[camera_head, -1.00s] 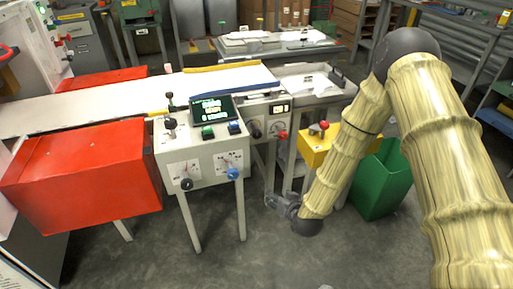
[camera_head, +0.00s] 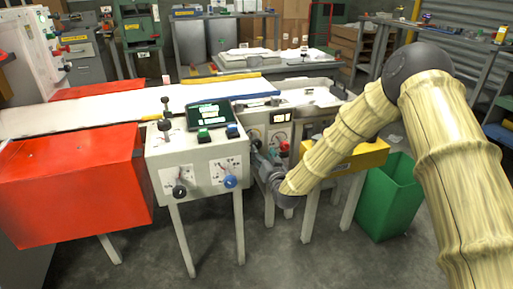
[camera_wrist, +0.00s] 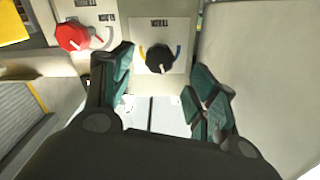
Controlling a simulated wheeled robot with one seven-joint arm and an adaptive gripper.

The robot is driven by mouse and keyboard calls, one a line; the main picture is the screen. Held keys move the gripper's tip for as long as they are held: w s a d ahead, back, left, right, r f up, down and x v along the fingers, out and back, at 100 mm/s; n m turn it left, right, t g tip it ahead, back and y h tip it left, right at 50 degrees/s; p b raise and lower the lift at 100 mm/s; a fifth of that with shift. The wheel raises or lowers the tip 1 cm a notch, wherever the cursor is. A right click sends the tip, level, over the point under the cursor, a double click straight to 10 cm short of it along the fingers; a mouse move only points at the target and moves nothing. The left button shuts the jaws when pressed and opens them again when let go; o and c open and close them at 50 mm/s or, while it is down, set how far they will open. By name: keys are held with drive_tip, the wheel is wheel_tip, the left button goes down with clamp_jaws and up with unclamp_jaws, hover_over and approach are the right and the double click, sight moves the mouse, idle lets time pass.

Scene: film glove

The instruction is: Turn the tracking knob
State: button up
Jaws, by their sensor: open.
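The tracking knob is the black round knob (camera_wrist: 159,58) on a white label plate with a curved yellow and blue mark; its lettering is upside down in the wrist view. The knob shows between the tips of my gripper (camera_wrist: 161,66), beyond its two teal fingers. The fingers stand apart on both sides of it; I cannot tell whether either touches it. In the head view my gripper (camera_head: 262,157) is at the front of the side panel and hides this knob.
A red knob (camera_wrist: 73,36) sits beside the black one, also in the head view (camera_head: 284,148). The console (camera_head: 198,160) to the left has a black knob (camera_head: 179,191) and a blue knob (camera_head: 230,181). A yellow box (camera_head: 355,157) and green bin (camera_head: 390,200) stand right.

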sight(258, 146)
drive_tip(key=b+x, duration=0.1)
drive_tip(key=x, duration=0.6)
drive_tip(key=shift+w, duration=0.25)
drive_tip(key=c, duration=1)
